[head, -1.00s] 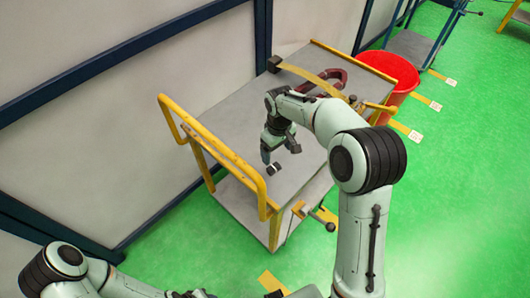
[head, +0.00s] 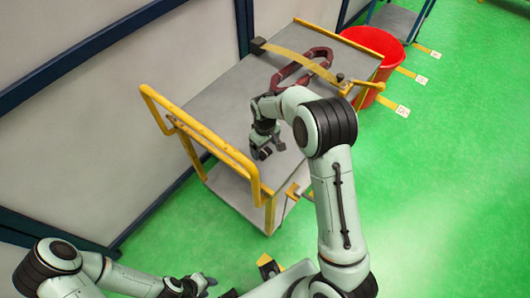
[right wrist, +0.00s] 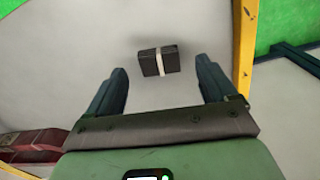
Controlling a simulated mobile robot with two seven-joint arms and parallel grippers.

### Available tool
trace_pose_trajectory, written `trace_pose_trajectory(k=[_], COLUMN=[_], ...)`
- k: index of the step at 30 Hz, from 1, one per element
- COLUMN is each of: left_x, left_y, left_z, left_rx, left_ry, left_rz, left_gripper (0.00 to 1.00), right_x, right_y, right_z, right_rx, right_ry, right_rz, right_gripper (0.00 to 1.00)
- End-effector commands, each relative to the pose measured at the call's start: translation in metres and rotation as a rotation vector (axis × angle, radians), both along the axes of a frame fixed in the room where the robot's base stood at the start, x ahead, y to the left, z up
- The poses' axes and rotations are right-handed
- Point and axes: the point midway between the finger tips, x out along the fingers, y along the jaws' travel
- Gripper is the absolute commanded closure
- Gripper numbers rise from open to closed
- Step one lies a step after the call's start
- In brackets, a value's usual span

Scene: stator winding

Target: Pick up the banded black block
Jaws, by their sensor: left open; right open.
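The banded black block (right wrist: 150,64) lies on the grey cart top, with a pale band around it. In the right wrist view it lies just beyond the fingertips of my right gripper (right wrist: 162,72), roughly midway between them and apart from both. My right gripper is open and empty. In the head view the right gripper (head: 264,150) is low over the cart top, and I cannot make out the block there. My left gripper (head: 202,284) is open at the bottom of the head view, away from the cart.
The cart (head: 232,100) has a yellow rail (head: 210,140) on its near left side. A dark red part (head: 302,68) and a yellow strip (head: 295,56) lie at its far end; the red part also shows in the right wrist view (right wrist: 35,143). A red bin (head: 372,50) stands beyond.

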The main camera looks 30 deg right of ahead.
Motion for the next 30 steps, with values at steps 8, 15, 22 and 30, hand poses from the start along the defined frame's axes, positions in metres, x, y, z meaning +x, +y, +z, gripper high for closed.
trace_pose_trajectory(k=[8,15,22,30], left_x=[0.001,0.001,0.001,0.001], left_y=[0.0,0.0,0.0,0.0], left_z=[0.002,0.002,0.002,0.002], left_rx=[0.0,0.0,0.0,-0.001], left_ry=[-0.002,-0.001,-0.001,-0.002], left_rz=[0.0,-0.001,-0.001,-0.001], left_gripper=[0.57,0.57,0.57,0.57], right_x=[0.001,0.001,0.001,0.001], right_y=[-0.001,-0.001,-0.001,-0.001], right_z=[-0.026,-0.026,-0.026,-0.023], right_rx=[0.0,0.0,0.0,0.0], right_ry=[0.0,0.0,-0.001,-0.002], right_rz=[0.0,0.0,0.0,0.0], right_gripper=[0.15,0.31,0.75,0.76])
